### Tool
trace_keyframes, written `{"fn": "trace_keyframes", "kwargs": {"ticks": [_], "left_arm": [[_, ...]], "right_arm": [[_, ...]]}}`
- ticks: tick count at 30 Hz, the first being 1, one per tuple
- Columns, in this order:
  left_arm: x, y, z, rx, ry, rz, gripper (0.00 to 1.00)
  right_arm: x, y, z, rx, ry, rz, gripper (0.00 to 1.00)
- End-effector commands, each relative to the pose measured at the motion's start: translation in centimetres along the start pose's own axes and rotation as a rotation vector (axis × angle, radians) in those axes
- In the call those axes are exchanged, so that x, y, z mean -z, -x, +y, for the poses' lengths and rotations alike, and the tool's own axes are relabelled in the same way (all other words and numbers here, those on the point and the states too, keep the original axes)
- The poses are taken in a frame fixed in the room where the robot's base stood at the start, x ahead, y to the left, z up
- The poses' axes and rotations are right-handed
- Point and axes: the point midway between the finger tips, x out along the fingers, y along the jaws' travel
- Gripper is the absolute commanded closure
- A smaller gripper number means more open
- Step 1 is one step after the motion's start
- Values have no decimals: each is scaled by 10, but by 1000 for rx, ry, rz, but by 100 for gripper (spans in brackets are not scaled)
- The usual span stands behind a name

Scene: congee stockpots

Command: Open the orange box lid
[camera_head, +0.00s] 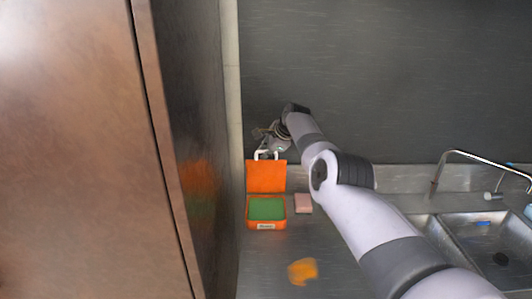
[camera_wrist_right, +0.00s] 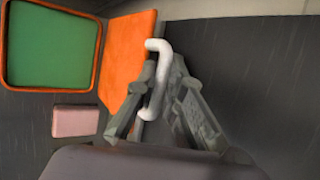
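The orange box (camera_head: 249,225) stands on the steel counter beside the tall brown panel, with a green inside (camera_head: 267,209) and a pale label on its front. Its orange lid (camera_head: 266,177) is swung open towards the back wall. The lid also shows in the wrist view (camera_wrist_right: 127,55), beside the green inside (camera_wrist_right: 50,45). A white handle (camera_head: 262,153) sits on the lid's far edge. My right gripper (camera_head: 268,140) is at this handle. In the wrist view its fingers (camera_wrist_right: 163,72) close in on both sides of the white handle (camera_wrist_right: 158,48). My left gripper is not in view.
A pink block (camera_head: 303,203) lies just right of the box. An orange-yellow piece (camera_head: 302,271) lies nearer on the counter. A sink with a curved tap (camera_head: 480,158) is at the right. The tall brown panel (camera_head: 90,150) closes off the left side.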

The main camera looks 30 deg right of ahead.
Motion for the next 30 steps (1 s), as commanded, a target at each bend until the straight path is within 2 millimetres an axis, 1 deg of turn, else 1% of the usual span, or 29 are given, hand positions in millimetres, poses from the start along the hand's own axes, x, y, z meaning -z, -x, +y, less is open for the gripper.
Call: {"fn": "trace_keyframes", "kwargs": {"ticks": [1, 8, 22, 30], "left_arm": [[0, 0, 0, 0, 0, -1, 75], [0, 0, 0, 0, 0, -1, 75], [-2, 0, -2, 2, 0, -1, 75], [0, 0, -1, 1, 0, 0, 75]], "right_arm": [[1, -2, 3, -7, 0, 2, 85], [1, -2, 3, -6, -3, 1, 70], [1, 0, 1, -2, -4, 1, 70], [1, 12, -2, 2, -5, 0, 70]]}}
